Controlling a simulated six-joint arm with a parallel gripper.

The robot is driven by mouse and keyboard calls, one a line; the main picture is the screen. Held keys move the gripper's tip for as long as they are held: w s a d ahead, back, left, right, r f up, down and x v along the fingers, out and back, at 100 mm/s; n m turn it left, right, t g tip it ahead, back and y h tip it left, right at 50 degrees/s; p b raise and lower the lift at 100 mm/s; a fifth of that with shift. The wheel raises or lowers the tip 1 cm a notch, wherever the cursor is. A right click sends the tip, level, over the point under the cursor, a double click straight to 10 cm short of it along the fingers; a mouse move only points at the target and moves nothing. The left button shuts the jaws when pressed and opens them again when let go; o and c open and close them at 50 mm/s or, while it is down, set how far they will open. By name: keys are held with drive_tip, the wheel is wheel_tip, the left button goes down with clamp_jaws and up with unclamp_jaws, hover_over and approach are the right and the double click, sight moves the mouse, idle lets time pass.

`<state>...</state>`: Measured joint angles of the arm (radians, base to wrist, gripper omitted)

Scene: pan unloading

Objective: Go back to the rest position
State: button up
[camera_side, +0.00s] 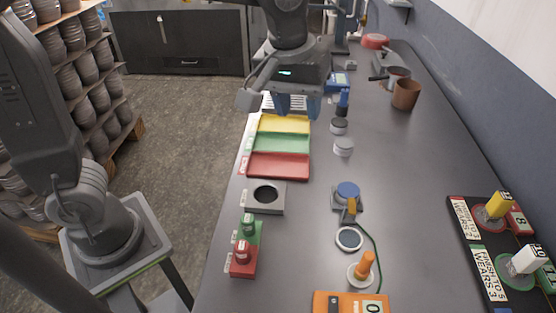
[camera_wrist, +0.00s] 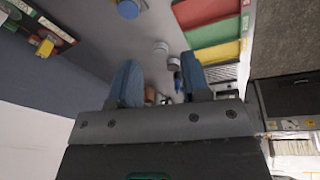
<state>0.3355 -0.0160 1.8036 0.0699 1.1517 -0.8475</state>
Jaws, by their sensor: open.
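My gripper (camera_side: 291,106) is above the far end of the bench, near the coloured trays in the side view. In the wrist view its two blue fingers (camera_wrist: 160,85) stand apart with nothing between them, so it is open and empty. The yellow tray (camera_side: 284,124), green tray (camera_side: 280,142) and red tray (camera_side: 278,165) lie in a row just in front of it. No item shows inside them.
Small round pans (camera_side: 344,147) stand right of the trays. A grey block with a round hole (camera_side: 265,197), red and green weights (camera_side: 243,258), an orange device (camera_side: 350,303) and a black board (camera_side: 480,250) lie nearer. A brown pot (camera_side: 405,94) stands at the back right.

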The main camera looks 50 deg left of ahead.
drive_tip(key=s+a+f+m+t, duration=0.3)
drive_tip(key=s+a+m, duration=0.2)
drive_tip(key=s+a, duration=0.6)
drive_tip(key=s, duration=0.3)
drive_tip(key=shift+f+m, duration=0.3)
